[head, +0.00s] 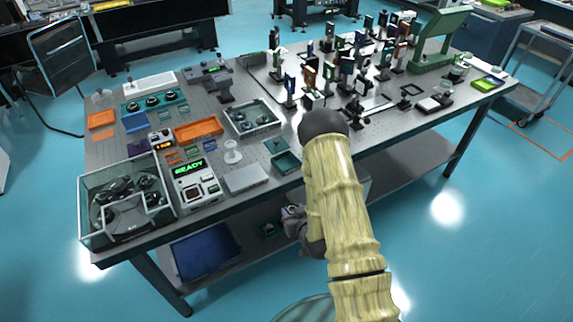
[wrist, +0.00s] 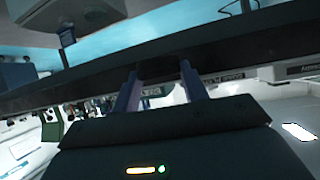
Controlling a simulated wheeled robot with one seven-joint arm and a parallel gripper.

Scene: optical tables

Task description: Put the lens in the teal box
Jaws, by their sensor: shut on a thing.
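A small open teal box (head: 286,164) stands near the front edge of the table, just left of my arm. A second shallow teal tray (head: 275,146) lies just behind it. My gripper (head: 293,214) hangs low in front of the table, below the tabletop edge and below the teal box, partly hidden by my arm. In the wrist view its two fingers (wrist: 158,78) stand apart and point at a dark table edge. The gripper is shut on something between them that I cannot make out. I cannot identify the lens for certain in either view.
The table (head: 330,172) holds a clear-walled case (head: 125,205), a READY instrument (head: 193,183), a grey flat box (head: 247,179), a white stand (head: 232,152) and a tray of round parts (head: 253,120). Several optic mounts crowd the back right. A lower shelf (head: 400,150) runs beneath.

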